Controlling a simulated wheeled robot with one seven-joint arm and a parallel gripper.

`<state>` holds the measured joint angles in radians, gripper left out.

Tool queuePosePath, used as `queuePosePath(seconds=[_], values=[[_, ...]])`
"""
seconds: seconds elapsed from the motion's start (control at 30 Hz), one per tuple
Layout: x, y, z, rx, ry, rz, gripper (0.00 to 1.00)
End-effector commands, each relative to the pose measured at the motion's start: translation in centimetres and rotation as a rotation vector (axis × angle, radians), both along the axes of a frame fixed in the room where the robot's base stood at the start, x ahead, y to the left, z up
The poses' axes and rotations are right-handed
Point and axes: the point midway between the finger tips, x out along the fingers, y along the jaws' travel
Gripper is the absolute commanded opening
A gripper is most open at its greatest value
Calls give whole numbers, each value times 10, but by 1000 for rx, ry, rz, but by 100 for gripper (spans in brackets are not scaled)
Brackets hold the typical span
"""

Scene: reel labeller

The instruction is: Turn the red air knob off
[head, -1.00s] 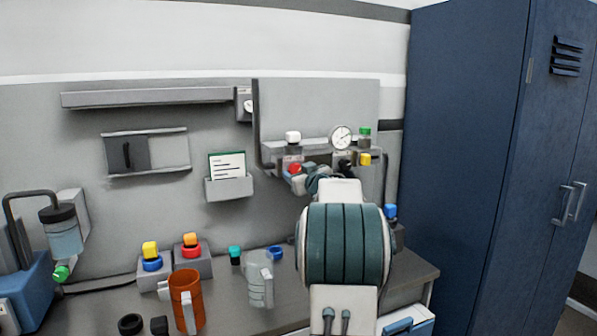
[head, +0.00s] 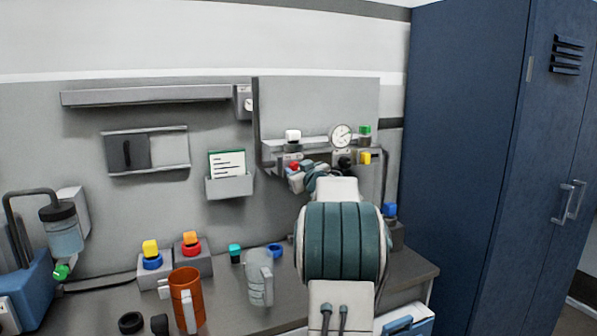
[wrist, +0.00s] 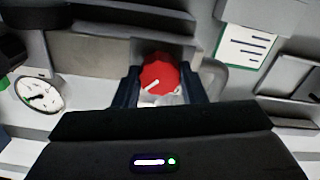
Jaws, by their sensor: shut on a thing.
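The red air knob (wrist: 158,74) sits between the two dark fingers of my gripper (wrist: 157,90) in the wrist view. The fingers are shut on its sides. A white mark on the knob's face points toward the lower left of that view. In the head view the red knob (head: 293,167) shows only in part on the panel at the back of the bench. My gripper (head: 297,178) is at it there, and my arm hides much of the area below.
A round gauge (head: 340,135), a white-capped part (head: 292,136) and a yellow knob (head: 364,158) are close to my gripper. An orange mug (head: 186,298) and a clear jug (head: 259,279) stand on the bench at left. A blue cabinet (head: 465,150) stands at right.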

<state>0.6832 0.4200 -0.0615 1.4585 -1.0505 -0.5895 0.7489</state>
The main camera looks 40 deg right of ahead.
Motion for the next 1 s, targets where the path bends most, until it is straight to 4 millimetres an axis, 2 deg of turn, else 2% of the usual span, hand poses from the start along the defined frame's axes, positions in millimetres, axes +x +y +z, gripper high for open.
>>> queuePosePath(seconds=[0.27, 1.0], values=[[0, 0, -1, -180, 43, 1, 15], [1, 1, -4, -861, 207, 1, 15]])
